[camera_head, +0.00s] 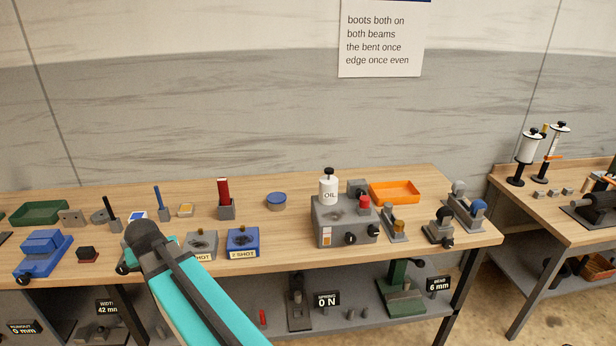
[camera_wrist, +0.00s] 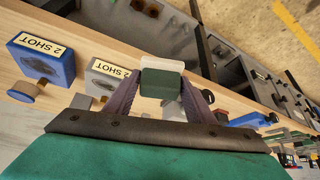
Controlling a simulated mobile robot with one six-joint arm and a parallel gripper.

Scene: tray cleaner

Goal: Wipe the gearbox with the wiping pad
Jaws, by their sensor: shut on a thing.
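My gripper (camera_wrist: 163,92) is shut on a small block in the wrist view, dark green with a pale face, which looks like the wiping pad (camera_wrist: 161,84). The pad shows over the front edge of the bench; its height above it is unclear. A grey box-shaped housing (camera_head: 326,228) with knobs and a white OIL bottle (camera_head: 328,188) stands at the middle right. It may be the gearbox, but no label confirms this.
A blue 2 SHOT block (camera_wrist: 42,60) and a grey 2 SHOT block (camera_wrist: 103,78) stand near my gripper. A blue vise-like fixture (camera_head: 42,254) is at the left. An orange tray (camera_head: 395,193) lies at the back right. Bare wood shows at the back centre.

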